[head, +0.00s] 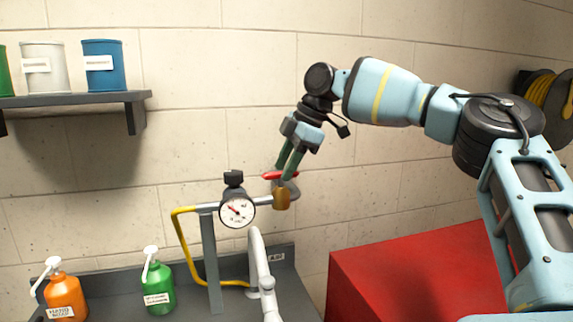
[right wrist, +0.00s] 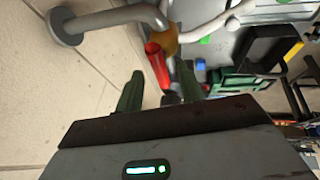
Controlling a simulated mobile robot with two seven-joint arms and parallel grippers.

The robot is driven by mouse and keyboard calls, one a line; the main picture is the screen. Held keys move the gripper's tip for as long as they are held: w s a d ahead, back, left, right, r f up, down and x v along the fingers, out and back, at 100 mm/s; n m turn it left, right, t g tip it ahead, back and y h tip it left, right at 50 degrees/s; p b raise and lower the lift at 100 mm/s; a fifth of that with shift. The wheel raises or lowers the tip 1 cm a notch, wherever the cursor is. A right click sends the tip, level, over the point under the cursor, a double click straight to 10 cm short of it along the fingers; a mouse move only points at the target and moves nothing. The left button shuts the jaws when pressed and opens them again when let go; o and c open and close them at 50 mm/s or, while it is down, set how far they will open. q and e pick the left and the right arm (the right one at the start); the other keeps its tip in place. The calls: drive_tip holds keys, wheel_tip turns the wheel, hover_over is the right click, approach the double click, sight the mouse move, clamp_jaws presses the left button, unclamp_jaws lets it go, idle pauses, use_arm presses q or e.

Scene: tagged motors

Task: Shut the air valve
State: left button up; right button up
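The air valve has a brass body (head: 282,199) at the right end of a pipe, beside a round gauge (head: 237,210). Its red lever handle (head: 272,175) lies roughly level in the head view. My right gripper (head: 286,172) points down at the handle, its fingertips right at it. In the right wrist view, the red handle (right wrist: 157,64) shows between the two spread green fingers of my right gripper (right wrist: 160,70). The fingers are apart and not closed on it. I cannot tell whether they touch it. My left gripper is not in view.
A grey post (head: 211,265) and yellow hose (head: 181,245) carry the gauge pipe. Orange (head: 66,296) and green (head: 157,286) pump bottles and a pale tap (head: 258,258) stand below. A red cabinet (head: 400,275) is at right, a shelf (head: 75,99) with cans at upper left.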

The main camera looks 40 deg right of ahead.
drive_tip(key=shift+f, duration=0.2)
clamp_jaws()
